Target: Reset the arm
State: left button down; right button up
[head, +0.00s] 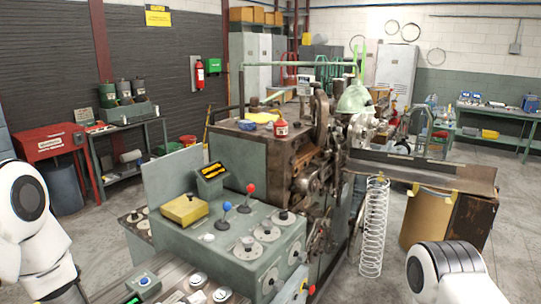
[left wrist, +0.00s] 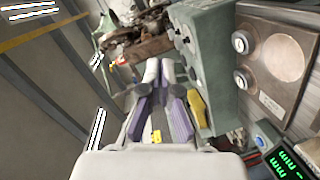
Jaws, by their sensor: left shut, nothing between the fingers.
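My left gripper (left wrist: 160,72) shows in the left wrist view, its two pale fingers close together and nothing between them. It is in free space beside the grey-green control console (left wrist: 202,60). In the head view only white and black links of my left arm show at the left edge, and the gripper itself is not clear there. A white link of my right arm shows at the lower right, and the right gripper is out of the picture. The console (head: 255,220) in the head view carries a blue-knobbed lever (head: 226,212) and a red-knobbed lever (head: 249,195).
The spring coiler machine (head: 322,165) stands behind the console. A tall wire spring (head: 373,230) stands right of it, beside a tan drum (head: 425,220). A red cabinet (head: 45,142) and a dark shelf (head: 128,140) are at the left. Floor is open between shelf and console.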

pick_arm(q)
jog(key=s+a+f+g+y+b, duration=0.1)
jog(key=s+f+g+y+b, duration=0.1)
jog(key=s+f, duration=0.6)
jog(key=s+a+f+g+y+b, duration=0.1)
jog(key=s+f+g+y+b, duration=0.15)
jog(key=f, duration=0.95)
jog(key=s+a+f+g+y+b, duration=0.1)
jog(key=s+f+g+y+b, duration=0.15)
jog(key=s+f, duration=0.55)
jog(key=s+a+f+m+g+y, duration=0.1)
jog(key=s+a+f+m+g, duration=0.1)
jog(key=s, duration=0.4)
jog(key=s+a+f+m+g+y, duration=0.2)
jog(key=s+a+f+m+g, duration=0.1)
jog(key=s, duration=0.3)
jog(key=shift+s+a+f+m+g, duration=0.15)
jog(key=shift+a+f+m+g, duration=0.2)
jog(key=shift+f, duration=0.3)
jog(key=shift+d, duration=0.1)
